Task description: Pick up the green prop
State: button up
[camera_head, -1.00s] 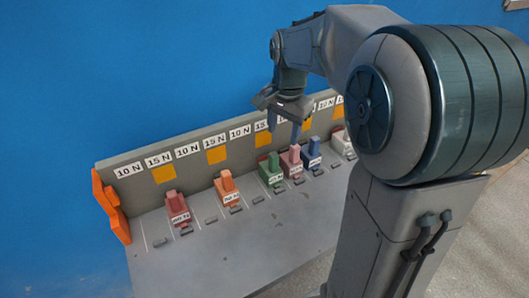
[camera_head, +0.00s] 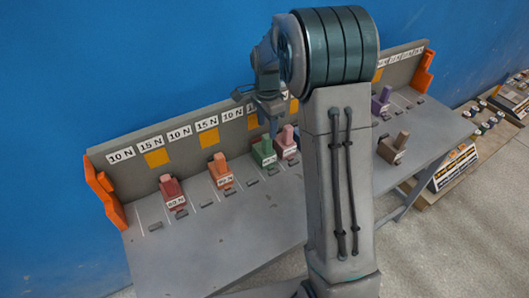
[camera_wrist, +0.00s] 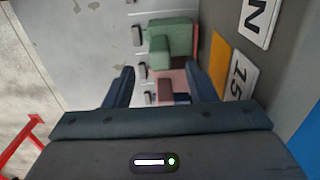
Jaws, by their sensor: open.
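The green prop (camera_head: 263,151) stands on the grey bench, just left of the pink prop (camera_head: 286,142) in the head view. In the wrist view the green prop (camera_wrist: 170,38) is at the top centre, beyond my fingertips and apart from them. My gripper (camera_wrist: 159,78) is open and empty, pointing down at the row. The pink prop (camera_wrist: 180,82) and a dark red piece show between and below its fingers. In the head view my gripper (camera_head: 270,122) is above and behind the green and pink props, partly hidden by my arm.
An orange prop (camera_head: 220,171) and a red prop (camera_head: 172,192) stand further left. A brown prop (camera_head: 393,148) and a purple prop (camera_head: 381,100) stand to the right. The back panel (camera_head: 183,113) carries force labels. My arm hides the middle of the bench.

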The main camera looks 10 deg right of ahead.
aim_at(267, 135)
notch_tip(267, 135, down, 6)
jog(key=shift+r, duration=0.15)
grip_shut()
